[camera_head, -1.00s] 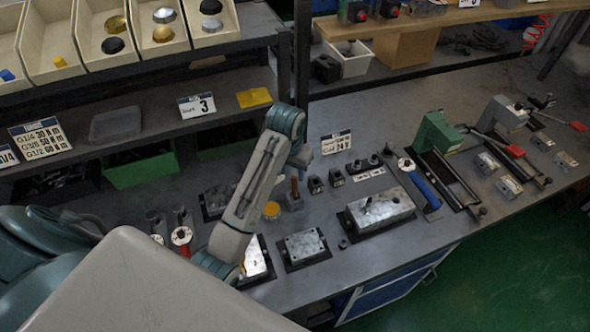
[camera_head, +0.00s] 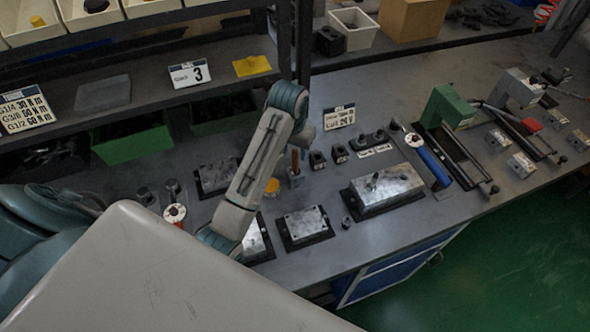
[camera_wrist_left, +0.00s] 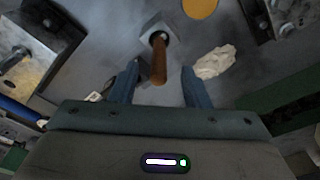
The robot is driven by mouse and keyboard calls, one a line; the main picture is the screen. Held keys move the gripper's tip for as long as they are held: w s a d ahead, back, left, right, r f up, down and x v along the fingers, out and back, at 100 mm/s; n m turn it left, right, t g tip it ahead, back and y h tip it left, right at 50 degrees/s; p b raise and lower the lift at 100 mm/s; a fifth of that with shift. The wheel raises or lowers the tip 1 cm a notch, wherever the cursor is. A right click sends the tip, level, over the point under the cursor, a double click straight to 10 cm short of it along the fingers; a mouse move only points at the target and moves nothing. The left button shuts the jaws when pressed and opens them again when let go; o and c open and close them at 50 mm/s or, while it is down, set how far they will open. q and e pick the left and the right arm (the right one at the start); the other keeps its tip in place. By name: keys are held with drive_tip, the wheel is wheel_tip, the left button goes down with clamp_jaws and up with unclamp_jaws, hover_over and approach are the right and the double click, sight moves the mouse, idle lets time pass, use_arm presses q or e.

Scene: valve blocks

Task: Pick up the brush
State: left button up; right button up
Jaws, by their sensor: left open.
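The brush (camera_head: 295,160) shows as an upright brown wooden handle at a small grey block on the bench in the head view. In the left wrist view the brush handle (camera_wrist_left: 159,62) points toward my gripper, and its far end meets the square grey block (camera_wrist_left: 157,29). My left gripper (camera_wrist_left: 161,68) is open, with one blue finger on each side of the handle's near end. I see no clear contact. In the head view my left arm reaches in just above the brush, and its fingers are not clearly visible. My right gripper is not in view.
A yellow disc (camera_head: 272,187) lies beside the brush block. A crumpled whitish piece (camera_wrist_left: 214,61) lies right of the handle in the wrist view. Metal valve blocks (camera_head: 303,225) stand nearer the bench's front edge. A shelf with bins (camera_head: 130,147) is behind.

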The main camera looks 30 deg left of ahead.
sight(295, 158)
use_arm(q)
drive_tip(key=shift+w+f, duration=0.25)
drive_tip(key=shift+f, duration=0.95)
drive_tip(key=shift+w+f, duration=0.2)
drive_tip(key=shift+f, duration=0.95)
clamp_jaws()
